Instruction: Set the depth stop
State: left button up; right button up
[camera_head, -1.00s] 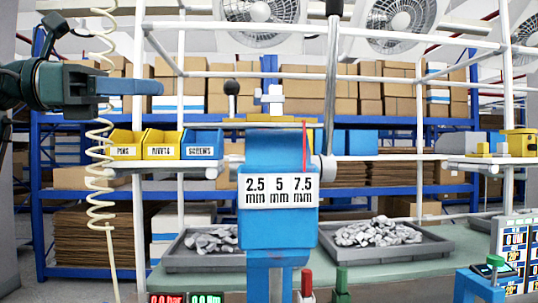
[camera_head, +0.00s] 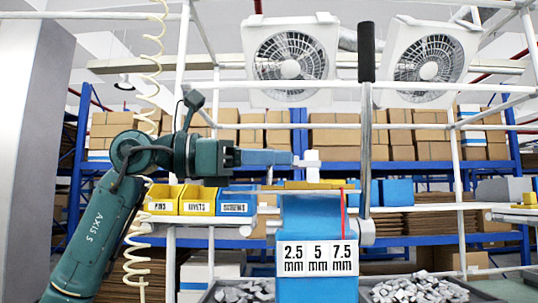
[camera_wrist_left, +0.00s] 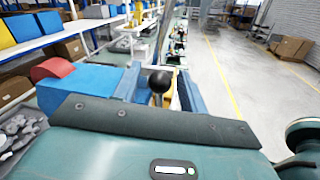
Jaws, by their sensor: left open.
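The blue press head (camera_head: 318,215) carries a white scale plate (camera_head: 317,258) marked 2.5, 5 and 7.5 mm. A thin red pointer (camera_head: 343,212) stands above the 7.5 mark. My left gripper (camera_head: 290,158) reaches in from the left, level, above and left of the scale. A white block (camera_head: 312,160) shows just past its fingertips. In the left wrist view a black ball knob (camera_wrist_left: 160,81) on a stem shows between the open, blue fingers; whether they touch it I cannot tell. The knob does not show in the head view. My right gripper is out of view.
A tall lever with a black grip (camera_head: 366,50) stands just right of the press head. Yellow and blue bins (camera_head: 199,207) sit below my left arm. Grey trays with metal parts (camera_head: 418,289) lie at the bottom. Fans (camera_head: 290,68) hang above.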

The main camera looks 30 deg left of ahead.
pick_arm(q)
grip_shut()
dwell(0.4)
